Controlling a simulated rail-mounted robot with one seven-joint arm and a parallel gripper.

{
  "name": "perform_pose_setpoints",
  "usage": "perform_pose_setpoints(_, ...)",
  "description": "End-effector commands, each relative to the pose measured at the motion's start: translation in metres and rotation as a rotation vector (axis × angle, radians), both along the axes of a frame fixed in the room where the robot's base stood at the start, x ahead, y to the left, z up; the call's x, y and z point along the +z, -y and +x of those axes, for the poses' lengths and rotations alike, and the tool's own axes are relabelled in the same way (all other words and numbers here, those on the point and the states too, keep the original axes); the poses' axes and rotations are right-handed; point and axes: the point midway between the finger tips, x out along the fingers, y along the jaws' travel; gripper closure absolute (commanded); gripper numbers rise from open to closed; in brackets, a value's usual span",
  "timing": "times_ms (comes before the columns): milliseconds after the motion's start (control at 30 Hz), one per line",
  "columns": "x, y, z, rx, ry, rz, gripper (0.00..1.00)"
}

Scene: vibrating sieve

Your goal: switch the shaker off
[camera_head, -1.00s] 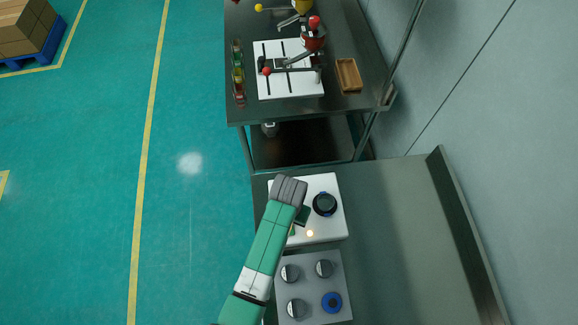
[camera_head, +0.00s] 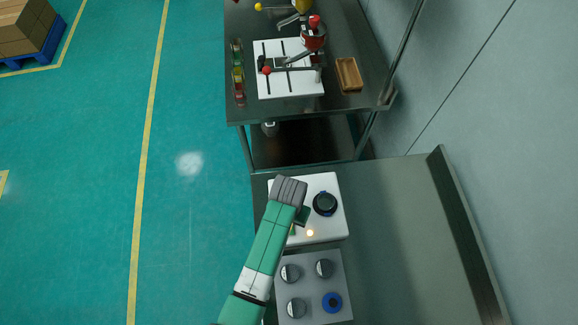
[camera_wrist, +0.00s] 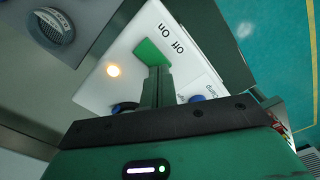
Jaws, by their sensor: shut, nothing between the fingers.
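The shaker is a white box (camera_head: 332,230) on the near bench, also seen in the wrist view (camera_wrist: 92,92). A green switch (camera_wrist: 150,52) sits on it beside the printed words "On" and "Off". An orange-yellow lamp (camera_wrist: 113,71) on the box glows; it also shows in the head view (camera_head: 310,233). My gripper (camera_wrist: 157,74) is shut and empty. Its fingertips are at the edge of the green switch and overlap it in the wrist view; I cannot tell if they touch. In the head view my arm hides the fingertips.
The bench to the right (camera_head: 400,230) is clear. A farther table (camera_head: 350,107) holds other equipment.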

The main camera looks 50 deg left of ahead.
Motion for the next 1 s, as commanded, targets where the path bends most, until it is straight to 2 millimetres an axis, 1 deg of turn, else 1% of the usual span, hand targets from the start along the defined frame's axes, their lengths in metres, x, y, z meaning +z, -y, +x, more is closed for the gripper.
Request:
perform_pose_setpoints(733,-0.012,0.0,0.0,0.0,0.0,0.0,1.0)
perform_pose_setpoints(867,-0.008,0.0,0.0,0.0,-0.001,0.0,1.0)
perform_pose_setpoints(1000,0.005,0.0,0.0,0.0,0.0,0.0,1.0)
